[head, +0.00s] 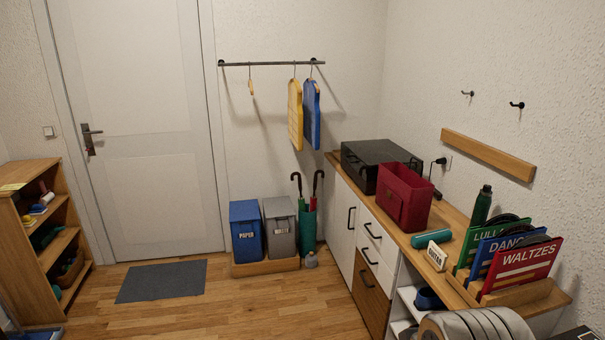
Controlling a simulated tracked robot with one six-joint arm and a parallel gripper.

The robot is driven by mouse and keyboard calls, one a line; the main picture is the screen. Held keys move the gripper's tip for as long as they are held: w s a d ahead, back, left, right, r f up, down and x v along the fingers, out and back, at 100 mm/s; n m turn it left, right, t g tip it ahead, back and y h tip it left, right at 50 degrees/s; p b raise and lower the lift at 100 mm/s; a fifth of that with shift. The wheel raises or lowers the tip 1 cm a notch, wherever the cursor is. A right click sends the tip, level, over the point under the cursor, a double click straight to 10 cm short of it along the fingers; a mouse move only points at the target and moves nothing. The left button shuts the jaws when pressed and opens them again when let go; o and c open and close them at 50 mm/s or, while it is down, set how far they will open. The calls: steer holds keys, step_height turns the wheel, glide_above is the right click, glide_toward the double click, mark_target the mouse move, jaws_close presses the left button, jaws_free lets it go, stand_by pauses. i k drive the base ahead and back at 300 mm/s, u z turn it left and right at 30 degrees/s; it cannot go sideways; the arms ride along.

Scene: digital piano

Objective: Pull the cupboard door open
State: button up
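The white cupboard door (342,228) is at the far left end of the long low cabinet on the right in the head view. It has a black bar handle (350,218) near its right edge. The door looks shut, flush with the cabinet front. To its right is a column of drawers: white upper drawers (374,237) and a brown wooden bottom drawer (371,295), each with a black handle. My gripper does not show in this view.
A wooden cabinet top (440,215) carries a black box, a red bin (404,194), a green bottle and labelled folders (515,267). Blue and grey bins (246,230) and an umbrella stand (307,228) stand near the cabinet's far end. The wooden floor (270,310) in front is clear.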

mark_target(347, 203)
steer(key=u, duration=0.2)
steer(key=i, duration=1.45)
steer(key=u, duration=0.6)
steer(key=i, duration=2.05)
steer(key=u, duration=0.3)
